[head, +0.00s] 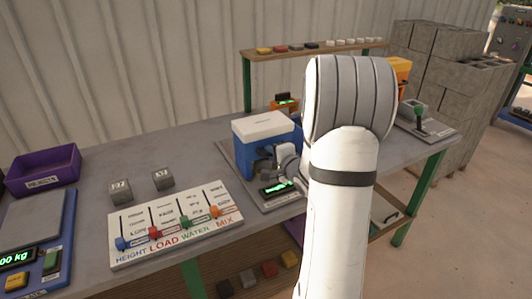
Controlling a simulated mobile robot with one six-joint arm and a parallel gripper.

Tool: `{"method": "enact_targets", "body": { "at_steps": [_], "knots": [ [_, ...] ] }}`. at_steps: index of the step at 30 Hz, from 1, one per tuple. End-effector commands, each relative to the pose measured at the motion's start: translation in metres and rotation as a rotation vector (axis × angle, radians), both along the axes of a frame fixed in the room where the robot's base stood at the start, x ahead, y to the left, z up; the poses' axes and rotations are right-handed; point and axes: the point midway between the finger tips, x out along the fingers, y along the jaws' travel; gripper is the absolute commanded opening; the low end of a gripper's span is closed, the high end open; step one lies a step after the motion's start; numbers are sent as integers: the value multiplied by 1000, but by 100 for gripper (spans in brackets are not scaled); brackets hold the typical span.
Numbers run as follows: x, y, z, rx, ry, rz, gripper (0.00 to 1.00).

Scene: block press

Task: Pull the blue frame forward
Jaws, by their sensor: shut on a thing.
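The blue frame (243,158) stands on the grey table just right of the picture's middle-left, with a white block-shaped top (263,125) over it. My gripper (263,162) is at the front right face of the blue frame, its dark fingers shut on the frame. The exact part held is hidden by the fingers and wrist. My white arm covers the right side of the frame's surroundings. A small green-lit display (277,188) sits on the grey base in front of the frame.
A purple bin (42,170) and a blue scale (35,240) are at the left. A lever unit (420,120) stands at the right. Grey blocks are stacked behind it.

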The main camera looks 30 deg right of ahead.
Motion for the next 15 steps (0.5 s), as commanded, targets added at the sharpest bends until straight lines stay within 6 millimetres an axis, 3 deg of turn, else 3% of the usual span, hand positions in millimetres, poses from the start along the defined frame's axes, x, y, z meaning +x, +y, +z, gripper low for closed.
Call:
{"method": "enact_targets", "body": {
  "at_steps": [4, 5, 6, 15],
  "knots": [
    [-2, -3, -3, 4, 9, -12, 0],
    [-2, -3, -4, 5, 10, -11, 14],
    [-2, -3, -4, 5, 10, -11, 17],
    [-1, 1, -3, 3, 7, -1, 17]
  ]
}}
